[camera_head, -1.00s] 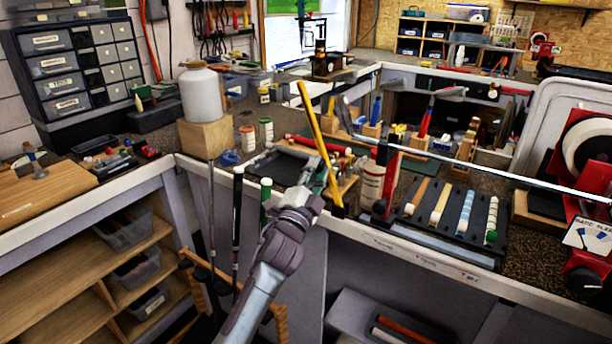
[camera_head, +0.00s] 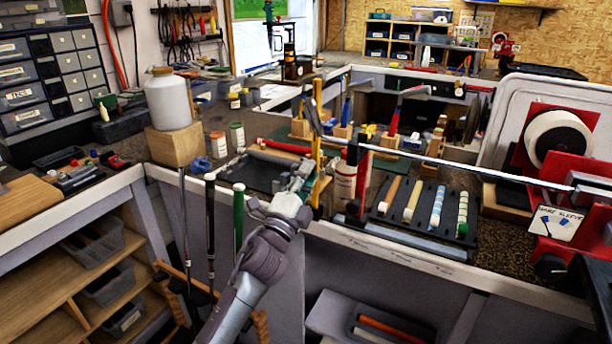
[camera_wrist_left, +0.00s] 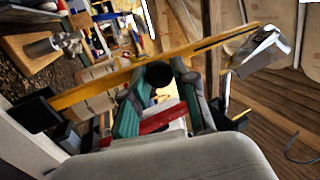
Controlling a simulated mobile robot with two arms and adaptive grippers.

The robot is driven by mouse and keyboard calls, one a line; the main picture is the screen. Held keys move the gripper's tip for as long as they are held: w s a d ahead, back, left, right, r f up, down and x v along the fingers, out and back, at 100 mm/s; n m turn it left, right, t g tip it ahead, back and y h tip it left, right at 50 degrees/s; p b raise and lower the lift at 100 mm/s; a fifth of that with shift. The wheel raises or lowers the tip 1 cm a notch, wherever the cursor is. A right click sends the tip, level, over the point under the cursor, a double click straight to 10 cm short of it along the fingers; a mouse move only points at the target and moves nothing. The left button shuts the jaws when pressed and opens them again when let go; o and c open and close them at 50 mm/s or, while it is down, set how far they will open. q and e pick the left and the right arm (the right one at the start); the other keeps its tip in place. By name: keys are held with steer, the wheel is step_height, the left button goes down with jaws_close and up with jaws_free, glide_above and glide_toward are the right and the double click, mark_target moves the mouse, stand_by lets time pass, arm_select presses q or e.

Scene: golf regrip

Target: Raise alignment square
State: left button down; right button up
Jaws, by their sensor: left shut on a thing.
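The alignment square, a long yellow bar (camera_head: 317,142), stands nearly upright over the bench's front edge in the head view. In the left wrist view the yellow bar (camera_wrist_left: 110,82) runs across the picture in front of the fingers. My left gripper (camera_head: 303,180) is shut on the bar near its lower part. Its teal fingers (camera_wrist_left: 160,105) show in the wrist view, but the exact contact is partly hidden. My right gripper is not in view.
A club shaft (camera_head: 470,165) runs level to the right of the bar, by a red clamp (camera_head: 363,170). A black tray (camera_head: 383,217) of grips lies below it. A white jug on a wooden block (camera_head: 175,145) stands left. Upright clubs (camera_head: 210,225) stand in front of the bench.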

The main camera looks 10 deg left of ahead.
arm_select(q)
steer(key=shift+d+f, duration=0.1)
steer(key=c, duration=0.9)
jaws_free()
steer(key=shift+s, duration=0.1)
steer(key=v, duration=1.2)
